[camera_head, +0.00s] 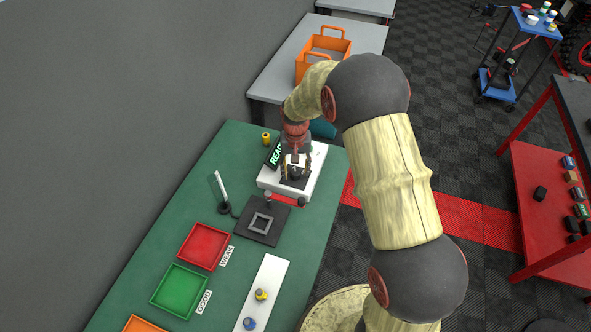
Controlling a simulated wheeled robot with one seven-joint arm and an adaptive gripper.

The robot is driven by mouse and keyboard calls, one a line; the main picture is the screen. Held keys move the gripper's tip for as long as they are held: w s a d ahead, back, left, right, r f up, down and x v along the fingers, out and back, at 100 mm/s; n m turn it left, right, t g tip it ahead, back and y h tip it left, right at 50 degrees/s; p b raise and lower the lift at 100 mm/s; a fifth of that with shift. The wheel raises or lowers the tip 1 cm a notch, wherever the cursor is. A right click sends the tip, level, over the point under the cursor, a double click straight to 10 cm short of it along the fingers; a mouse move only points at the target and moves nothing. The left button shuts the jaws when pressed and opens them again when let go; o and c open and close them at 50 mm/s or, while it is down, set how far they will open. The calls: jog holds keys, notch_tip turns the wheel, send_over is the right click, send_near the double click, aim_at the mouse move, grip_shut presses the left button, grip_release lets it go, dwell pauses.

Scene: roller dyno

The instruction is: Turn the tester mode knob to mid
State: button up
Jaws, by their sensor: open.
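The tester (316,166) is a white box on the green table, with a dark display panel (274,154) at its left that reads in part "REA". A black knob-like part (294,171) sits on a dark patch on the tester's top. My gripper (295,168) points down over this part with its fingers to either side of it. It is open; I cannot tell whether the fingers touch the knob. The knob's pointer and any position marks are too small or hidden by my gripper.
In front of the tester lies a dark plate with a square frame (261,222). A red tray (204,246) and a green tray (179,291) stand at the left. A white strip (262,275) holds small yellow and blue pieces. An orange crate (325,47) stands behind on a grey table.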

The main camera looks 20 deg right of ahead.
aim_at(296, 173)
notch_tip(296, 173, up, 12)
dwell(0.5)
dwell(0.4)
jog(key=s+r+n+t+b, duration=0.1)
jog(key=s+r, duration=0.3)
jog(key=s, duration=0.6)
jog(key=s+r+n+t+b, duration=0.1)
jog(key=s+r, duration=0.4)
jog(key=s, duration=0.5)
jog(key=s+r+n+t+b, duration=0.1)
jog(key=s+r+t+b, duration=0.2)
jog(key=s, duration=0.7)
jog(key=shift+s+d+r+t, duration=0.2)
jog(key=shift+r+t, duration=0.1)
jog(key=shift+r, duration=0.7)
